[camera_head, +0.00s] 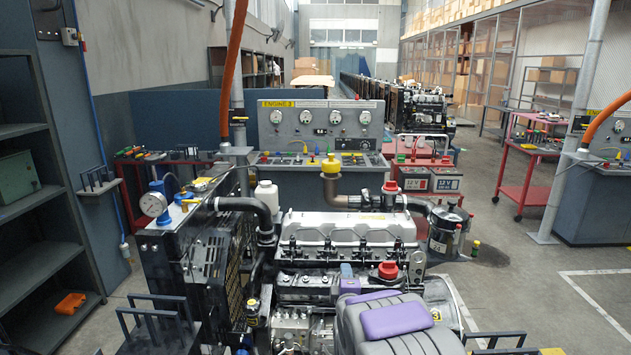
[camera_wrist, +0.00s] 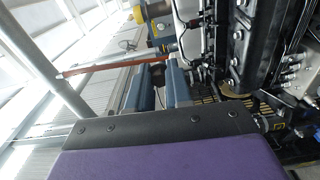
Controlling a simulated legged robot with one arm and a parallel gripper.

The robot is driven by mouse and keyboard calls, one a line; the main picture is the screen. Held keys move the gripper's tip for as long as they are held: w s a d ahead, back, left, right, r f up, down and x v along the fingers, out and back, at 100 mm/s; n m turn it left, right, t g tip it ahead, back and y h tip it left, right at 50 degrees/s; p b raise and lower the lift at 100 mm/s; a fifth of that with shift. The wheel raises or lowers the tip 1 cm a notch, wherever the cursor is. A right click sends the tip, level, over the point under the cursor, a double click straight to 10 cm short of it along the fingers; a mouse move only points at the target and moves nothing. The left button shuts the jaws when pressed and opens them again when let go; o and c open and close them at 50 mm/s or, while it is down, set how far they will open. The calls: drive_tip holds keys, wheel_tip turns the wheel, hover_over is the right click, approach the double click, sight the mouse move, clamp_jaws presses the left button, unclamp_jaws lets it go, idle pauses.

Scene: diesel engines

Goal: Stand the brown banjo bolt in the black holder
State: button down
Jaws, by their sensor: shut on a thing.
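My gripper (camera_wrist: 157,82) shows in the wrist view as two blue-grey fingers beyond a dark bar and a purple body. A small dark brown piece (camera_wrist: 158,74) sits between the fingertips. It looks like the brown banjo bolt held in them, though it is small and its shape is unclear. In the head view my grey and purple arm fills the bottom right of centre, and the gripper and bolt cannot be made out there. I cannot pick out the black holder with certainty in either view.
A diesel engine (camera_head: 345,235) fills the middle, with a dark radiator (camera_head: 205,260) at its left. Black racks with uprights (camera_head: 160,320) stand at lower left. A gauge console (camera_head: 320,120) stands behind, a red table (camera_head: 530,175) at right.

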drive_tip(key=s+d+r, duration=0.2)
drive_tip(key=d+r, duration=0.4)
drive_tip(key=r, duration=0.3)
drive_tip(key=s+f, duration=0.4)
drive_tip(key=f, duration=0.3)
drive_tip(key=s+f, duration=0.4)
drive_tip(key=f, duration=0.4)
drive_tip(key=shift+s+a+f, duration=0.15)
drive_tip(key=shift+a+f, duration=0.05)
